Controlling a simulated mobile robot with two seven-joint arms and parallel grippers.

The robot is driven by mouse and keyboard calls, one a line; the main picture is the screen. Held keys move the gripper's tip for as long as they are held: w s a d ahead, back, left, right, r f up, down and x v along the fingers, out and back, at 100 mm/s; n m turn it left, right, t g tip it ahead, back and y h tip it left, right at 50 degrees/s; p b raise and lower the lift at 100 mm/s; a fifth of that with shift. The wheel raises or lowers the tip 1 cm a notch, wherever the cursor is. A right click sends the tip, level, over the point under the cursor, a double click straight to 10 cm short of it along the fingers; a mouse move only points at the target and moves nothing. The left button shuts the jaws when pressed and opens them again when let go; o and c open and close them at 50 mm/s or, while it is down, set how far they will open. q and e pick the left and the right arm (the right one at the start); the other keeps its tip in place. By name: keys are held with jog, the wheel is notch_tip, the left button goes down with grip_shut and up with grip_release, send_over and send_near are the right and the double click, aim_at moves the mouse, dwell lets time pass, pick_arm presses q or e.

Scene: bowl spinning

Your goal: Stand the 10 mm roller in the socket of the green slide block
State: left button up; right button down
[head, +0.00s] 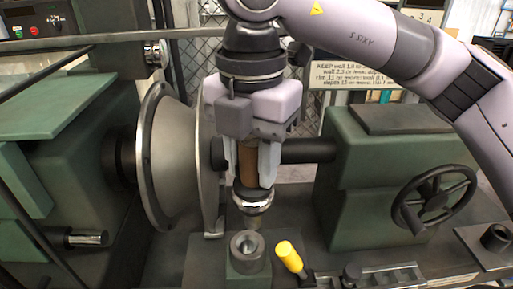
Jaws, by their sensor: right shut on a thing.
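My right gripper (254,176) is shut on a tool with a brown handle (248,165) and a bright metal collar (252,200) below; I take it to be the roller, but its size cannot be read. It hangs about upright, with a short shank (252,221) under the collar. The green slide block (247,280) stands below at the bottom centre. Its dark round socket (247,246) faces up, with something shiny inside. The shank is close above the socket's far side; I cannot tell whether they touch. My left gripper is out of view.
A large round metal form (180,165) and disc stand left of the gripper. A green tailstock with a handwheel (434,197) stands at right. A yellow-handled lever (289,257) is just right of the socket. A dark cup (495,237) is at far right.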

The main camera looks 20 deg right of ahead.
aim_at(245, 184)
jog(key=shift+a+f, duration=0.1)
jog(key=shift+a, duration=0.45)
jog(key=shift+f+b, duration=1.05)
jog(key=shift+f, duration=0.6)
notch_tip(245, 184, down, 2)
jog(key=shift+f+b, duration=0.1)
jog(key=shift+b, duration=0.8)
jog(key=shift+f+b, duration=0.55)
jog(key=shift+b, duration=0.05)
pick_arm(q)
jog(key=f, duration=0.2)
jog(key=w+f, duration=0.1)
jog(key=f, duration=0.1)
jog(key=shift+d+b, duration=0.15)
jog(key=shift+b, duration=0.2)
pick_arm(e)
jog(key=shift+f, duration=0.35)
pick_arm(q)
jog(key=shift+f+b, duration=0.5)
pick_arm(e)
jog(key=shift+f, duration=0.4)
jog(key=c, duration=0.7)
grip_release()
jog(key=shift+o, duration=0.2)
